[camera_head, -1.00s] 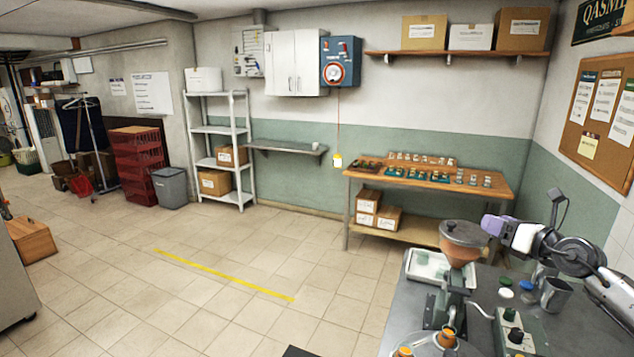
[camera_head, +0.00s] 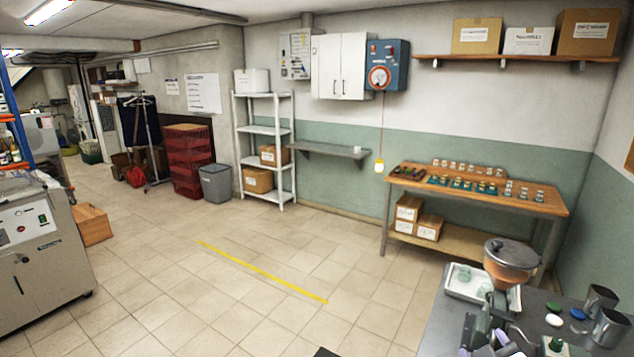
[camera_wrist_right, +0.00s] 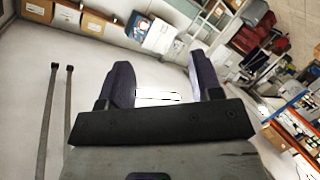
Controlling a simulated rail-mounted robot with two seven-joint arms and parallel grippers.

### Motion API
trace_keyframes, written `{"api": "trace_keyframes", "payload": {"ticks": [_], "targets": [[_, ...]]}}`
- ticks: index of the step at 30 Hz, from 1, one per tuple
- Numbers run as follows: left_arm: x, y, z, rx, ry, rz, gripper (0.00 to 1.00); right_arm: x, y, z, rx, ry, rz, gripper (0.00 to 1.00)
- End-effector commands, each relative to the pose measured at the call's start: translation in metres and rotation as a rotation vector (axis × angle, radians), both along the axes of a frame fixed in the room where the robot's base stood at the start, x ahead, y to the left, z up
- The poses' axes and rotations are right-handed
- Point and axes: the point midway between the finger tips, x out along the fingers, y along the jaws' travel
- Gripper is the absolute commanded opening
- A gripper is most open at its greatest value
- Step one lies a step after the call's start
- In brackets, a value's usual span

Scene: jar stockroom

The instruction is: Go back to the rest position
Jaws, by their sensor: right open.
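My right gripper (camera_head: 486,336) shows at the bottom edge of the head view, low in front of the grey worktable (camera_head: 452,312), partly cut off by the frame. In the right wrist view its two dark purple fingers (camera_wrist_right: 163,82) stand well apart, with nothing between them. The gripper is tilted, so the room appears slanted in that view. My left gripper is not in either current view.
The hopper machine (camera_head: 511,260) stands beside a white tray (camera_head: 456,291) on the worktable. Metal cups (camera_head: 608,328) and coloured lids stand at the right. A wooden bench (camera_head: 552,202) with jars is behind. The tiled floor at the centre is clear.

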Motion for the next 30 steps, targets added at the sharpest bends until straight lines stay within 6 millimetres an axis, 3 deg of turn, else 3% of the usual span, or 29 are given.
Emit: {"api": "trace_keyframes", "payload": {"ticks": [3, 6, 11, 18, 24, 30], "targets": [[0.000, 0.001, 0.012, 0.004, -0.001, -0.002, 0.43, -0.036, 0.030, -0.047, 0.148, 0.105, 0.084, 0.59], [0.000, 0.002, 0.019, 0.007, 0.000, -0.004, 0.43, -0.067, 0.042, -0.082, 0.250, 0.185, 0.100, 0.59], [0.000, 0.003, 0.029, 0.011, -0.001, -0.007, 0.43, -0.119, 0.051, -0.141, 0.386, 0.335, 0.057, 0.59], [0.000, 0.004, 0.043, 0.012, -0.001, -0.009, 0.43, -0.210, 0.063, -0.228, 0.522, 0.618, -0.049, 0.59], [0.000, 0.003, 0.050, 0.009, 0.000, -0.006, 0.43, -0.275, 0.074, -0.266, 0.563, 0.788, -0.099, 0.59], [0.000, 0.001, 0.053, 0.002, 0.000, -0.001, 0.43, -0.307, 0.074, -0.280, 0.562, 0.867, -0.121, 0.59]]}}
